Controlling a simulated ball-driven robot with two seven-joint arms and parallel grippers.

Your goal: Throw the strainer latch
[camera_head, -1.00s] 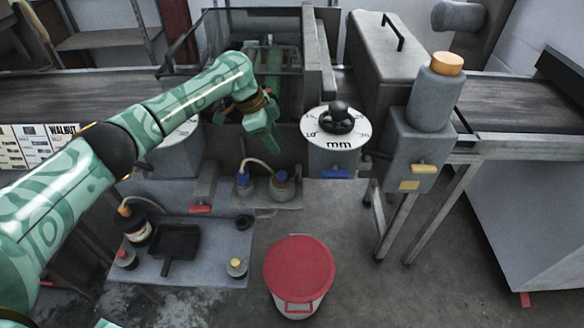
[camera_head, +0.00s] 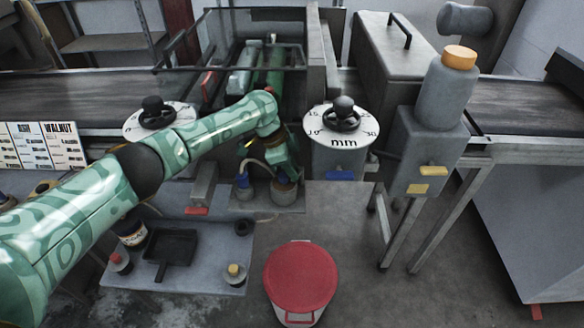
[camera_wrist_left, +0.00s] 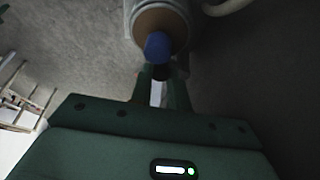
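My left gripper (camera_head: 284,172) points down over a small grey pot (camera_head: 285,192) with a brown top, on the low shelf before the tank. In the left wrist view the pot (camera_wrist_left: 160,20) shows its brown end and a blue part (camera_wrist_left: 157,46), which looks like the latch. My left fingers (camera_wrist_left: 160,82) stand apart just below the blue part, with a dark piece between their tips. I cannot tell whether they touch it. In the head view my gripper hides the latch. My right gripper is out of view.
A dial marked mm (camera_head: 338,140) is at the right. A red-lidded bucket (camera_head: 300,277) stands on the floor. A tray (camera_head: 215,270) holds small containers.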

